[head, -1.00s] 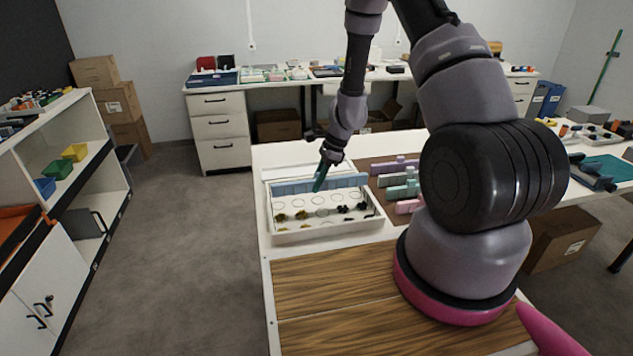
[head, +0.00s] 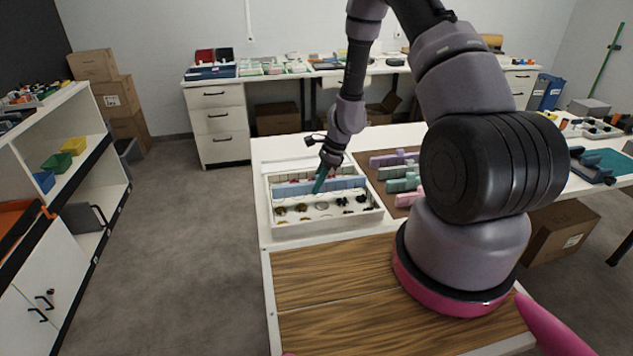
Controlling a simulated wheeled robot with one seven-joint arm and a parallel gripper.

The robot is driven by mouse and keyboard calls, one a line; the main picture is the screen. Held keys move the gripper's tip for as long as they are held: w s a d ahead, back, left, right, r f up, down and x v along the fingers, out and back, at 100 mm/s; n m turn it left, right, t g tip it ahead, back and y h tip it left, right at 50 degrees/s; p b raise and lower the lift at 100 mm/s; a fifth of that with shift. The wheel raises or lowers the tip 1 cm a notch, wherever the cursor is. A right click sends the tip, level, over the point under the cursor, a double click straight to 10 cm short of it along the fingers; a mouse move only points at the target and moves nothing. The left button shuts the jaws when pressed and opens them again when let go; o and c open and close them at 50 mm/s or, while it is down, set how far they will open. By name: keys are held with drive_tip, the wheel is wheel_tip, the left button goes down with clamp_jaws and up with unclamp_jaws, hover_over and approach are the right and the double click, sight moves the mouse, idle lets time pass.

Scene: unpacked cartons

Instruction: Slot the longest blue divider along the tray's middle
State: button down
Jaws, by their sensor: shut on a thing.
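The long blue divider (head: 348,183) runs lengthwise across the white tray (head: 330,226), roughly level and near its middle. My gripper (head: 321,182), with teal fingers, is shut on the divider near its centre, from above. Small dark and yellowish items lie in the tray's front part, and several more items show behind the divider. The divider's bottom edge is hard to make out, so I cannot tell whether it is fully seated in slots.
Purple (head: 393,158), green (head: 400,184) and pink (head: 407,199) dividers lie on a brown mat right of the tray. My arm rises close by on the right. The wood-grain surface (head: 335,290) in front is clear.

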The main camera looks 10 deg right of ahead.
drive_tip(key=shift+f, duration=1.35)
drive_tip(key=c, duration=0.7)
unclamp_jaws()
drive_tip(key=v, duration=1.1)
